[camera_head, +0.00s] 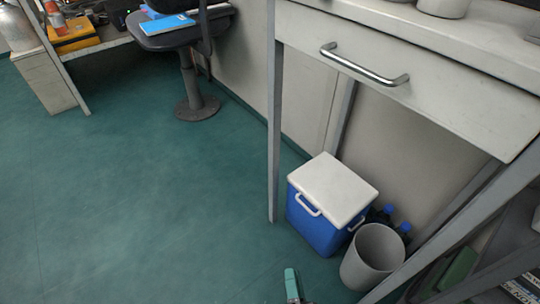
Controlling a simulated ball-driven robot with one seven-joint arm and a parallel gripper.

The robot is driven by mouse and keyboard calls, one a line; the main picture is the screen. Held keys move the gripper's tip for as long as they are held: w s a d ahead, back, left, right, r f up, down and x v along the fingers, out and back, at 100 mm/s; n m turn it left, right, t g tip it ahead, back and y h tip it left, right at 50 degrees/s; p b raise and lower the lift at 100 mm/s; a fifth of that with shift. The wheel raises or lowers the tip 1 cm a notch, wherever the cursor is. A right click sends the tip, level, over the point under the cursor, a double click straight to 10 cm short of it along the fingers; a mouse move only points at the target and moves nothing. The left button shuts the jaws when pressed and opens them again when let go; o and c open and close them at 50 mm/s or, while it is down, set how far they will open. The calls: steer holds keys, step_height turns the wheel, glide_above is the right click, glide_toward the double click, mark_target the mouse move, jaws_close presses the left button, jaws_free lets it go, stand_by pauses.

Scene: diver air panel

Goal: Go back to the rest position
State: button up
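A small teal and dark piece at the bottom edge, right of centre, looks like the tip of my gripper (292,286). The rest of it is cut off by the frame, and whether it is open or shut cannot be told. It appears in front of the green floor (150,190), below the blue cooler in the picture. Nothing held shows. My arm is out of view.
A blue cooler with white lid (333,188) stands under a bench with a drawer (420,80). A grey bin (373,257) and blue-capped bottles (388,211) are beside it. A chair (187,60) is at the back. The left floor is clear.

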steer(key=s+d+r+n+g+h+p, duration=0.2)
steer(key=s+d+r+n+g, duration=0.35)
steer(key=s+d+g, duration=0.45)
steer(key=s+d+r+n+g+h+p, duration=0.15)
steer(key=s+d+r+n+g, duration=0.35)
steer(key=s+d+r+g, duration=0.5)
step_height(320, 180, up, 34)
steer(key=w+d+t+p, duration=0.1)
steer(key=p, duration=3.7)
steer(key=shift+w+d+r+t+y, duration=0.15)
steer(key=shift+t+y, duration=0.2)
steer(key=shift+t, duration=0.05)
